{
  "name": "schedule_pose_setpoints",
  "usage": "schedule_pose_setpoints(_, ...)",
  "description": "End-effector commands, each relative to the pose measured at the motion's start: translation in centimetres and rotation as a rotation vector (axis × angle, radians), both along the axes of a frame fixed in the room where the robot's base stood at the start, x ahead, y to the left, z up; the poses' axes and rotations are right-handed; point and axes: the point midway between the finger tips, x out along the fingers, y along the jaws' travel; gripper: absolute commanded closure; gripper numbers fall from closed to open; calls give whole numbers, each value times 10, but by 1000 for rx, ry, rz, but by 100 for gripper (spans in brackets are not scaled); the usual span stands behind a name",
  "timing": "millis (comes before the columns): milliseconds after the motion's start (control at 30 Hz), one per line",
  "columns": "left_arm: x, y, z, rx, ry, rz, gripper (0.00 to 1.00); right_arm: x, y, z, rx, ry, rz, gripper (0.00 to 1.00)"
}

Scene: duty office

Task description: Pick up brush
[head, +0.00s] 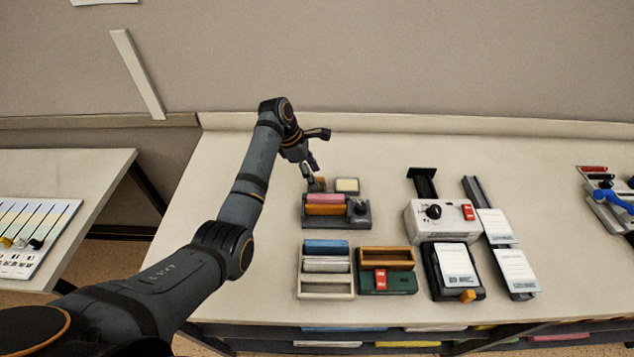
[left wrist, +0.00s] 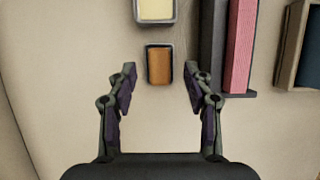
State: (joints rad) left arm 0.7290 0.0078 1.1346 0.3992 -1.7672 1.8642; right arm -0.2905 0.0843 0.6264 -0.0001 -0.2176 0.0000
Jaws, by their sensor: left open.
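My left gripper (head: 309,172) is over the back left of the table. It is open and empty; in the left wrist view (left wrist: 157,92) its two fingers stand wide apart. A small orange-brown block with a dark rim (left wrist: 159,65) lies just ahead of the fingertips, between their lines and touching neither. In the head view this block (head: 318,185) is partly hidden by the gripper. It may be the brush; I see no bristles or handle, so I cannot tell for sure. My right gripper is not in view.
A pale yellow pad (head: 347,185) sits beside the block. A grey holder with a pink bar (head: 326,198) stands in front. Racks with a blue bar (head: 326,246), a white box with a knob (head: 441,221) and label holders (head: 516,270) stand nearby. The table's back left is clear.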

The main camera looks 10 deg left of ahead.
Motion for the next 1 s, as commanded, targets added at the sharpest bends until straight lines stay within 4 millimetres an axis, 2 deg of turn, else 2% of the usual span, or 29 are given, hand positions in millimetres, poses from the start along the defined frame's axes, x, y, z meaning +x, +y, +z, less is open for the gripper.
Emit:
schedule_pose_setpoints(33,0,-4,-5,-1,4,-1,49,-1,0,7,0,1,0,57)
schedule_pose_setpoints(200,2,-11,-27,1,2,-1,49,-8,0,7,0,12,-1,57)
schedule_pose_setpoints(433,3,-12,-30,1,0,0,49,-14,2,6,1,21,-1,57)
schedule_pose_setpoints(800,3,-12,-29,1,0,0,99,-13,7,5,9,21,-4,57)
schedule_pose_setpoints(1000,3,-12,-29,1,-1,-1,100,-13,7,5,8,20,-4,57)
